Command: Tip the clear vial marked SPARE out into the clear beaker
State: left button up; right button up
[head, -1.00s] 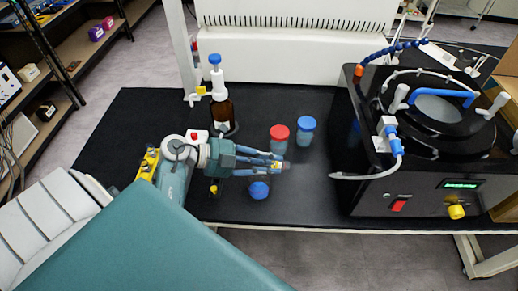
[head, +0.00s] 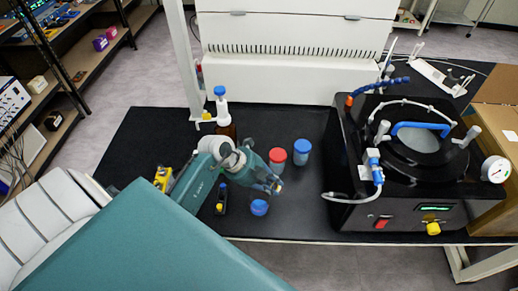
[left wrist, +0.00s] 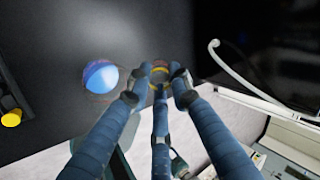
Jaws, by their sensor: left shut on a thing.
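My left gripper (head: 273,186) is over the black bench mat, its fingers angled down and to the right. In the left wrist view its fingertips (left wrist: 160,78) are closed around a small vial (left wrist: 160,70) with a yellow-orange ring. I cannot read any marking on it. The vial is mostly hidden by the fingers in the head view. I cannot make out a clear beaker in either view. My right gripper is not in view.
A red-lidded jar (head: 277,156) and a blue-lidded jar (head: 302,147) stand close beyond my gripper. Another blue-lidded container (head: 260,207) is nearer. A bottle with a dispenser (head: 223,113) stands behind. The black freeze dryer (head: 350,180) is at right. The mat's left part is clear.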

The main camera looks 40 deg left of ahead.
pick_arm(q)
jog(key=shift+w+d+g+y, duration=0.3)
jog(key=shift+w+d, duration=0.1)
jog(key=shift+w, duration=0.05)
jog(key=shift+w+d+f+g+y, duration=0.75)
jog(key=shift+w+f+g+y, duration=0.15)
jog(key=shift+f, duration=0.1)
jog(key=shift+w+d+f+g+y+b, duration=0.2)
jog(key=shift+w+d+g+y, duration=0.25)
jog(key=shift+d+g+y, duration=0.15)
jog(key=shift+w+d+f+g+y+b, duration=0.15)
jog(key=shift+w+d+g+y, duration=0.3)
jog(key=shift+g+y, duration=0.25)
jog(key=shift+s+r, duration=0.1)
